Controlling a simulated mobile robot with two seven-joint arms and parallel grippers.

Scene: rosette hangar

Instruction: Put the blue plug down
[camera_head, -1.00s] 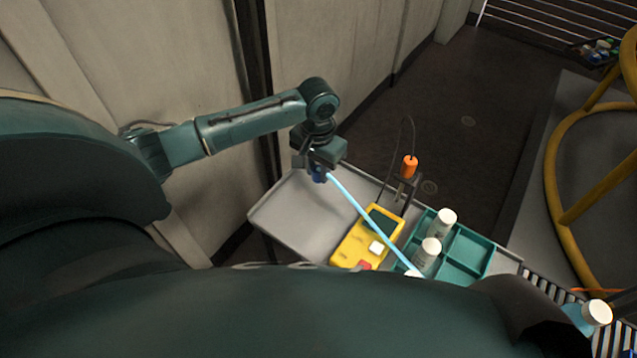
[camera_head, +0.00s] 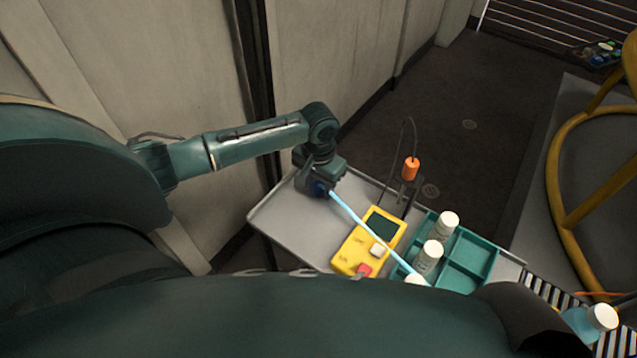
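The blue plug (camera_head: 320,188) shows as a small dark blue piece at the fingers of my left gripper (camera_head: 318,190). A light blue cable (camera_head: 352,214) runs from it down to the right, across the yellow device and toward the teal tray. My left gripper is low over the left part of the grey table top (camera_head: 290,225) and seems shut on the plug. The fingertips are mostly hidden by the hand, and I cannot tell whether the plug touches the surface. My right gripper is not in view.
A yellow device (camera_head: 352,252) with a dark screen lies right of the gripper. A teal divided tray (camera_head: 470,262) holds white-capped bottles (camera_head: 431,256). An orange-handled tool (camera_head: 411,168) stands in a holder behind. The table's left part is clear. A yellow tubular frame (camera_head: 560,170) stands at right.

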